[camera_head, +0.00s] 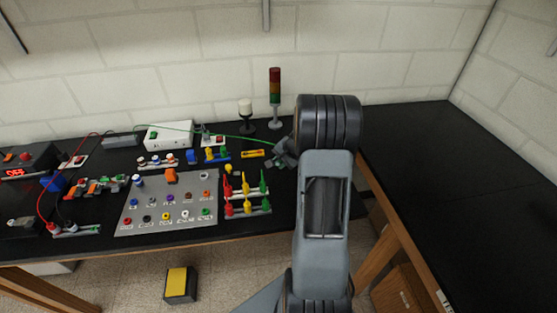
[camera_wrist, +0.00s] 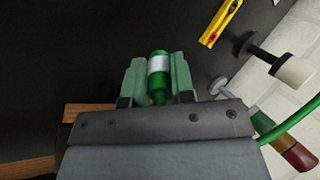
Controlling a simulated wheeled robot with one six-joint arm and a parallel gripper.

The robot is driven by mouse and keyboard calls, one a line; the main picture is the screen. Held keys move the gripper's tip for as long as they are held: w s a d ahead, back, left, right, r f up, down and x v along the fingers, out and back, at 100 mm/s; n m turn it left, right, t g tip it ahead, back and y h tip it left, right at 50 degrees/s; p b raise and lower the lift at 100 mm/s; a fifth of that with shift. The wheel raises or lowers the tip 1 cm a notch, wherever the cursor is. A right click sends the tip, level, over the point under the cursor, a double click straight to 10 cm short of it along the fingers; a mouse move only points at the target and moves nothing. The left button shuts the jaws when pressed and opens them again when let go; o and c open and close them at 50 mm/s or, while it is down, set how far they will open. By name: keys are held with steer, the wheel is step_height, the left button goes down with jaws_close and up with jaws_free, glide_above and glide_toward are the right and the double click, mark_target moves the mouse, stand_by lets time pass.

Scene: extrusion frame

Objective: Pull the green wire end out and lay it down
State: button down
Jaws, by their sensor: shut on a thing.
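The green wire (camera_head: 235,137) runs in the head view from the white box (camera_head: 169,135) at the back of the table rightward to my gripper (camera_head: 284,158). In the wrist view its green end (camera_wrist: 159,68), with a pale band, sits between the two greenish fingers of my gripper (camera_wrist: 158,78). The fingers are shut on it. Part of the green wire (camera_wrist: 293,122) curves past the lower right of the wrist view. The end is clear of any socket in the wrist view, with dark table top beyond it. In the head view my arm hides the held end.
A signal tower (camera_head: 275,98) and a white-topped lamp (camera_head: 245,112) stand behind my gripper. A yellow level (camera_head: 252,153) lies left of it. A grey socket panel (camera_head: 168,210) and several coloured plugs are further left. The right-hand table (camera_head: 440,165) is bare.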

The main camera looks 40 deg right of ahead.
steer(key=shift+s+d+f+b, duration=0.1)
steer(key=shift+d+f+b, duration=0.15)
steer(key=shift+f, duration=0.25)
steer(key=shift+s+d+f+b, duration=0.15)
steer(key=shift+f+b, duration=0.15)
steer(key=shift+f, duration=0.2)
steer(key=shift+w+a+f+b, duration=0.1)
steer(key=shift+w+f+b, duration=0.1)
steer(key=shift+f+b, duration=1.25)
steer(key=shift+f+p, duration=0.35)
steer(key=c, duration=0.9)
jaws_free()
steer(key=shift+r, duration=0.15)
steer(key=shift+s+r, duration=0.2)
steer(key=shift+r, duration=0.15)
steer(key=b+v, duration=0.1)
steer(key=v, duration=1.1)
steer(key=shift+s+r, duration=0.25)
steer(key=shift+r, duration=0.05)
